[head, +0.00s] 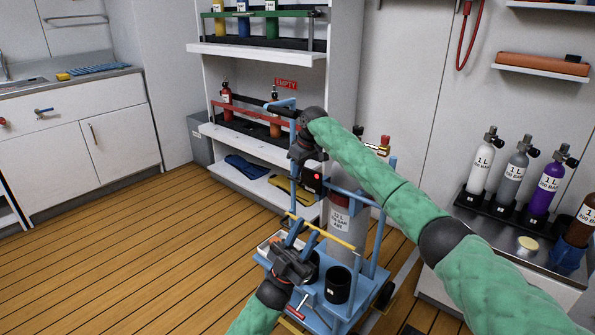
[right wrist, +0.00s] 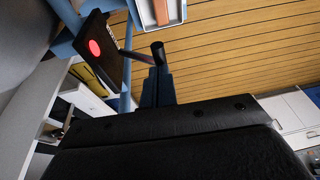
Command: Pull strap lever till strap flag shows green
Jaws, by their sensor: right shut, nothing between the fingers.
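The strap flag is a black box with a red light (head: 313,180) beside the grey gas cylinder (head: 347,220) on the blue cart. In the right wrist view the flag glows red (right wrist: 94,48). There a dark lever with a round black end (right wrist: 157,50) sticks out from the box. My right gripper (head: 283,103) is shut and empty, above and left of the flag in the head view. Its blue fingers (right wrist: 157,85) appear just below the lever end in the right wrist view; contact cannot be told. My left gripper (head: 296,230) is low, near the cart's yellow bar (head: 325,233); its jaw opening is unclear.
The blue cart (head: 372,276) carries a black cup (head: 337,285). A white shelf unit (head: 255,53) with small bottles stands behind. Several labelled bottles stand on a counter at right, including a purple one (head: 542,190). The wooden floor (head: 130,250) at left is clear.

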